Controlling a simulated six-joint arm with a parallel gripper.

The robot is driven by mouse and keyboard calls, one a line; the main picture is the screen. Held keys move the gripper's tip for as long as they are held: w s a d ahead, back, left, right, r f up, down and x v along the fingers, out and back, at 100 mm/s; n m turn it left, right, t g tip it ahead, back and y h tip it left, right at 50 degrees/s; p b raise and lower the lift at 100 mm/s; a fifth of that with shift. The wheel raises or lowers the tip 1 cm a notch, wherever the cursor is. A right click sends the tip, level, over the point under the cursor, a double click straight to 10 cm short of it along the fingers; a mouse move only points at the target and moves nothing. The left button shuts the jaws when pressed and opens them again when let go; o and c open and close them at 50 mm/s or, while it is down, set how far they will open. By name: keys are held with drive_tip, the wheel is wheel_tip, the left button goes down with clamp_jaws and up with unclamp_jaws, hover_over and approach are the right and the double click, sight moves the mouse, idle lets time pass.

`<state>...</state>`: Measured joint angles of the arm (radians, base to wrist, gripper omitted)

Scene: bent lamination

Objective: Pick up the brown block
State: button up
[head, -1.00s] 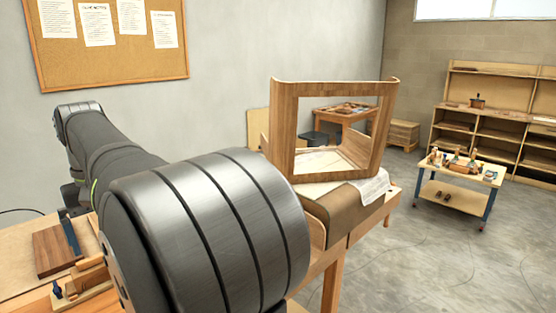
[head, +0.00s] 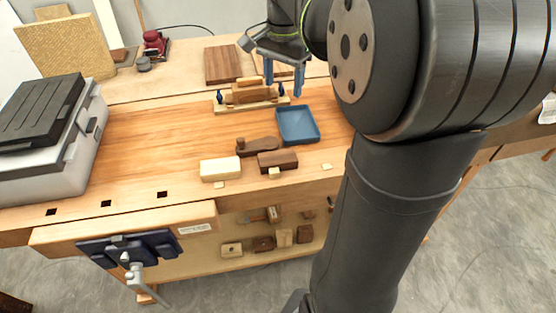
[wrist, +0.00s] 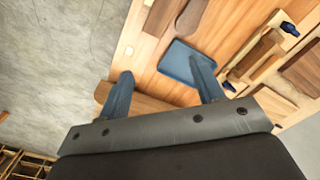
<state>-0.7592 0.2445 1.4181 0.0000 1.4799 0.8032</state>
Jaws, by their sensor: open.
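The brown block (head: 278,160) lies on the front part of the bench in the head view. It is dark, rectangular and sits between a darker plane-shaped tool (head: 257,146) and the front edge. The brown block also appears to show at the top of the wrist view (wrist: 159,18), partly cut off. My gripper (head: 283,86) is open and empty, above the back of the bench, behind and apart from the block. In the wrist view its two blue fingers (wrist: 160,78) are spread, with the blue tray between and beyond them.
A blue tray (head: 298,138) stands right of and behind the block. A pale block (head: 220,169) is to its left. A wooden jig (head: 251,104) with blue clamps lies behind. A grey case (head: 48,150) stands at left. Bare bench (head: 150,140) lies between.

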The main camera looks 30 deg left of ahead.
wheel_tip(320, 180, down, 7)
drive_tip(key=d+m, duration=0.2)
drive_tip(key=m, duration=0.6)
hover_over(284, 156)
drive_tip(key=f, duration=1.1)
drive_tip(key=shift+w+d+f, duration=0.15)
drive_tip(key=shift+d+f, duration=0.15)
drive_tip(key=shift+d, duration=0.05)
drive_tip(key=shift+a+f, duration=0.2)
drive_tip(key=shift+f, duration=1.1)
drive_tip(key=shift+a+f, duration=0.2)
drive_tip(key=shift+f, duration=1.1)
drive_tip(key=c, duration=0.8)
